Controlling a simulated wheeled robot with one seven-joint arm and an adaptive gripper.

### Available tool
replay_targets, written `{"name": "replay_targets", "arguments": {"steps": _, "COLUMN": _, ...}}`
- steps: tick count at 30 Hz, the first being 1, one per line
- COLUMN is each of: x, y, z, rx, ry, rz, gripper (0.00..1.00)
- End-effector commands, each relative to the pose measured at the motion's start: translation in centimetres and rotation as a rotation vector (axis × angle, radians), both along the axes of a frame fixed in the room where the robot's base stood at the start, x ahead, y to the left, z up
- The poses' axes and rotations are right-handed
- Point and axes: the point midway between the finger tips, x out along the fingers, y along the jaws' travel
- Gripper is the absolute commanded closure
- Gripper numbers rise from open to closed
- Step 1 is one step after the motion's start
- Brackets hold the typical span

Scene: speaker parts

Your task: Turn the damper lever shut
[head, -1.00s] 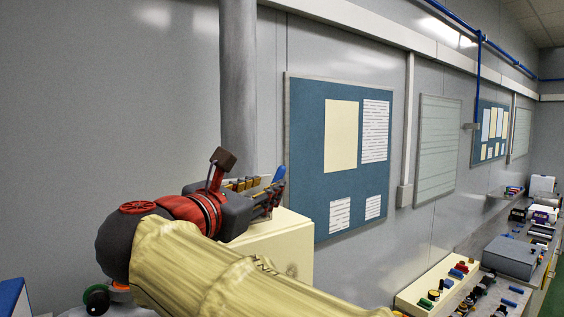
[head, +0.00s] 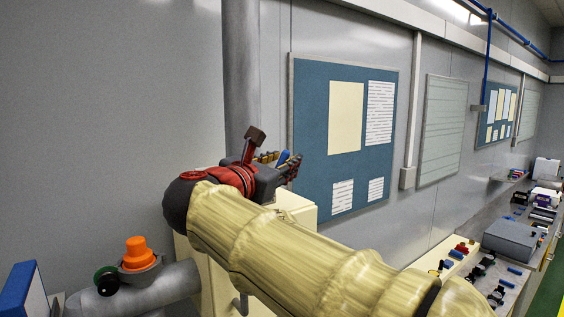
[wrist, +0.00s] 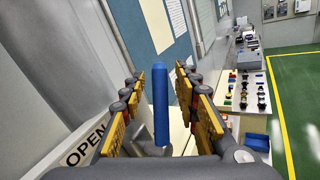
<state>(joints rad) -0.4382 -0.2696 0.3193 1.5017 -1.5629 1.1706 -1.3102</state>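The damper lever is a blue upright handle (wrist: 160,105) in the middle of the wrist view. It stands between the two fingers of my gripper (wrist: 160,92), with a gap on each side. My gripper is open around it and the fingers do not visibly touch it. In the head view only the blue top of the lever (head: 283,156) shows, just behind my gripper (head: 291,166), beside the grey vertical duct (head: 241,70). A label reading OPEN (wrist: 86,144) lies left of the lever in the wrist view. The lever's pivot is mostly hidden.
A cream cabinet (head: 302,212) stands under my gripper. A blue notice board (head: 310,110) hangs on the wall close behind. At lower left are a grey pipe with an orange cap (head: 136,252) and a blue-edged panel (head: 24,290). A bench with parts (head: 509,243) runs along the right.

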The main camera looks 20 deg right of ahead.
Motion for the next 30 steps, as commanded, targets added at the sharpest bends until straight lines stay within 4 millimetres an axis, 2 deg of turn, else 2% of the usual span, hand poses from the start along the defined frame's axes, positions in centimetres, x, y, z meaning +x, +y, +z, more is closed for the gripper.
{"name": "replay_targets", "arguments": {"steps": 17, "x": -0.01, "y": 0.04, "z": 0.0, "rx": 0.0, "ry": 0.0, "rz": 0.0, "gripper": 1.0}}
{"name": "replay_targets", "arguments": {"steps": 30, "x": -0.02, "y": 0.04, "z": 0.0, "rx": 0.0, "ry": 0.0, "rz": 0.0, "gripper": 1.0}}
